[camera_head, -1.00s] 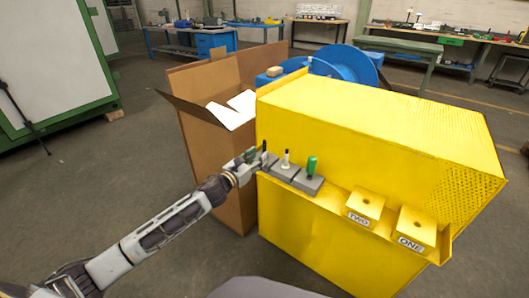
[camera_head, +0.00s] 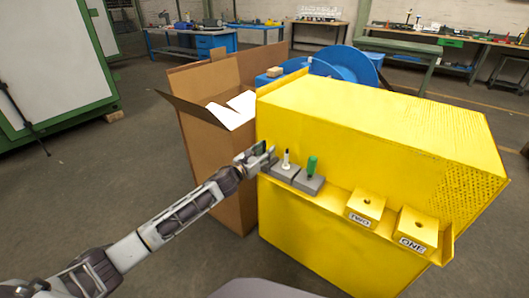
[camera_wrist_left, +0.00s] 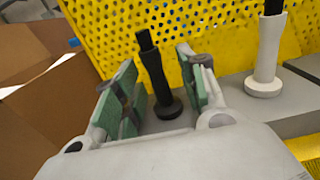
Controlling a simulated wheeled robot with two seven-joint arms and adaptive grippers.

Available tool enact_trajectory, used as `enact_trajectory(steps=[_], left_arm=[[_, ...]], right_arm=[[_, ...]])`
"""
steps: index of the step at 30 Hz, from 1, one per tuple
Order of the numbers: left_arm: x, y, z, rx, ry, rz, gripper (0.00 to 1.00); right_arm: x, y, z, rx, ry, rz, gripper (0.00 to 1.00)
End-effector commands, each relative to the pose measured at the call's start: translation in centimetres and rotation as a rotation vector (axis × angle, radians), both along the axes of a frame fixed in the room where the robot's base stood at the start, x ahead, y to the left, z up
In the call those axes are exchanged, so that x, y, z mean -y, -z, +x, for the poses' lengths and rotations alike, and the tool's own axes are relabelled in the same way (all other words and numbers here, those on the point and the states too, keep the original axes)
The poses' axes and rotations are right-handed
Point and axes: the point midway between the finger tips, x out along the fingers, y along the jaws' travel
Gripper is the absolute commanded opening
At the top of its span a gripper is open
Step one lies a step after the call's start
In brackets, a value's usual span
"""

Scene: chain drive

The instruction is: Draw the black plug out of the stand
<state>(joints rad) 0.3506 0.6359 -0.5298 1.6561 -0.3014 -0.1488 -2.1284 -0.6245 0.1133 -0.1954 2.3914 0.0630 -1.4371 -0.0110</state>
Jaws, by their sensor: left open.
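The black plug (camera_wrist_left: 154,70) stands in its grey stand at the left end of the ledge. In the left wrist view it is upright with a slight tilt, with a wide round collar at its foot. My left gripper (camera_wrist_left: 158,88) is open, with its green-padded fingers on either side of the plug and apart from it. In the head view my left gripper (camera_head: 263,155) covers most of the black plug and its stand. My right gripper is not in view.
A white plug (camera_head: 286,160) and a green plug (camera_head: 312,166) stand in grey blocks to the right. Yellow blocks marked TWO (camera_head: 365,207) and ONE (camera_head: 414,231) sit farther along the yellow housing (camera_head: 370,120). An open cardboard box (camera_head: 215,165) is close on the left.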

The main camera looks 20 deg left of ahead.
Motion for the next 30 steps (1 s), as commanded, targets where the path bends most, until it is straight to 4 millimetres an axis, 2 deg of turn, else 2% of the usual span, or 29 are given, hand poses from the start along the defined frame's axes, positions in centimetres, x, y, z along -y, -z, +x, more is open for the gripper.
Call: enact_trajectory(steps=[6, 16, 30], left_arm=[[0.01, 0.02, 0.0, 0.0, 0.0, 0.0, 0.41], [0.01, 0.03, -0.01, 0.0, 0.0, 0.0, 0.0], [0.0, -0.6, -0.01, 0.0, 0.0, 0.001, 0.0]], right_arm=[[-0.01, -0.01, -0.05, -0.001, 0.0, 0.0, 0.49], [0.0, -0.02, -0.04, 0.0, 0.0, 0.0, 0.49], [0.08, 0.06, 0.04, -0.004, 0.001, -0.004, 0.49]])
